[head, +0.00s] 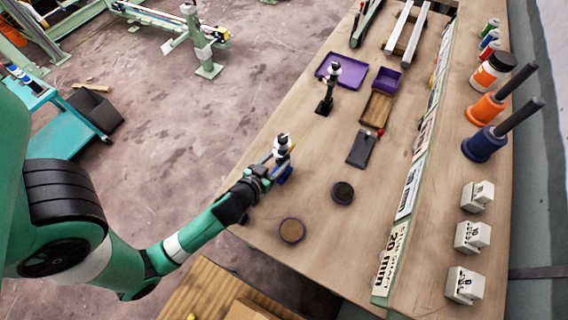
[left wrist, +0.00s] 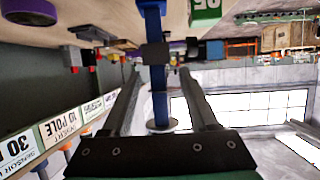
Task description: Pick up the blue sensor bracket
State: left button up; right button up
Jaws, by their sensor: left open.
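The blue sensor bracket (head: 285,176) stands near the left edge of the wooden table in the head view, with a black and white part (head: 282,146) on top. My left gripper (head: 268,168) is at the bracket, reaching in from the left. In the left wrist view, the picture is upside down and the blue bracket (left wrist: 160,106) stands between the two spread fingers of my left gripper (left wrist: 158,80). The fingers are open, with gaps visible on both sides of the blue post. My right gripper is not in view.
A similar black stand (head: 325,98) is farther back, by a purple tray (head: 358,83). Two round dark discs (head: 292,230) (head: 343,192) lie nearer the front. A dark flat plate (head: 361,150) lies to the right. The printed rail (head: 397,240) bounds the work area; spools (head: 483,147) stand beyond it.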

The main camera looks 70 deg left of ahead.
pick_arm(q)
jog(key=shift+x, duration=3.05)
grip_shut()
jog(key=shift+r, duration=0.15)
